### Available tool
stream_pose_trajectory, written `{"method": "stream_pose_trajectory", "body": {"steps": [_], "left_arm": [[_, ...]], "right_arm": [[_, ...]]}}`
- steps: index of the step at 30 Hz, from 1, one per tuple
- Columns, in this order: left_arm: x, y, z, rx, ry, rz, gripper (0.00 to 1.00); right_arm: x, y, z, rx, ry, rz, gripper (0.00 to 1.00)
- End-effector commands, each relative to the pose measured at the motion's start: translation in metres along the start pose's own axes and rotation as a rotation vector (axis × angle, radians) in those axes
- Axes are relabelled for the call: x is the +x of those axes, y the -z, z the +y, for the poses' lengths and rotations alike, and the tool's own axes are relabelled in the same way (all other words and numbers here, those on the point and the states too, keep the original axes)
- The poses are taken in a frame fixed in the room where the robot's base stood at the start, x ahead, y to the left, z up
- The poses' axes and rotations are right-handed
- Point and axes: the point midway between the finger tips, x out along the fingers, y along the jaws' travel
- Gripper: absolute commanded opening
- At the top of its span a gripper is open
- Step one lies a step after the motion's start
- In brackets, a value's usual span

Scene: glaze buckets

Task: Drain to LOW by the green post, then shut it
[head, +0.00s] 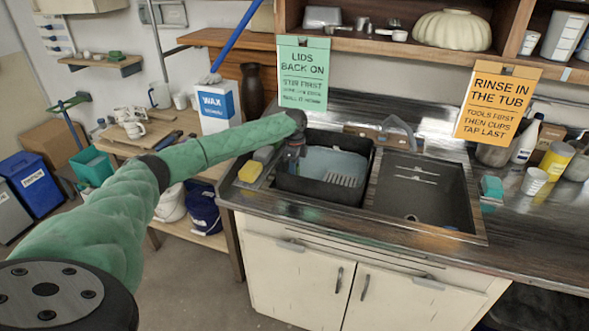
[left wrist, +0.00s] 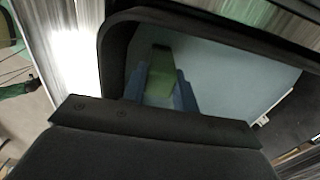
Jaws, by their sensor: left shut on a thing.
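A black-rimmed basin (head: 320,192) sits in the left side of the sink, with a pale blue surface (head: 330,165) inside that looks like water. My left gripper (head: 291,163) reaches down into its left part. In the left wrist view, my blue fingers are shut on a green upright block (left wrist: 161,76), over the pale blue surface (left wrist: 225,75). I cannot tell whether this block is the post or a plug handle. Its lower end is hidden, and no LOW mark is readable. My right gripper is not in view.
An empty dark sink bowl (head: 425,190) with a drain hole lies to the right. A yellow sponge (head: 250,171) is left of the basin, and a teal block (head: 491,187) is on the right counter. The tap (head: 398,130) stands behind. Two signs (head: 303,72) (head: 497,103) hang above.

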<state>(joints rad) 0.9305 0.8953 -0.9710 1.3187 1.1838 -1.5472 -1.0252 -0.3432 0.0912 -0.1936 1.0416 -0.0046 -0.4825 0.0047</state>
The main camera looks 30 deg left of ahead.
Motion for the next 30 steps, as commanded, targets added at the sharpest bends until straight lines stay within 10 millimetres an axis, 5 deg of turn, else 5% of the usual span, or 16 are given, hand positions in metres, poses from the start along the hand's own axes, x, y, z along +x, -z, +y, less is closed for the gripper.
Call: {"method": "stream_pose_trajectory", "body": {"steps": [6,7,10,22,30], "left_arm": [[-0.005,-0.001,-0.003,-0.002,0.007,0.002,0.00],[-0.005,-0.001,-0.003,-0.002,0.008,0.002,0.33],[-0.005,-0.001,-0.002,-0.001,0.007,0.002,0.51],[-0.007,-0.001,-0.002,-0.001,0.006,0.002,0.51],[-0.039,-0.001,-0.002,-0.001,0.008,0.001,0.51]], "right_arm": [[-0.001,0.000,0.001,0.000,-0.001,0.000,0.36],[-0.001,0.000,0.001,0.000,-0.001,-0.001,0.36],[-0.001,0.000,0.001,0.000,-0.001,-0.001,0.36],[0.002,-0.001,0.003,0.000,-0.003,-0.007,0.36],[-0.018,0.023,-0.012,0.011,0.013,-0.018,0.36]]}}
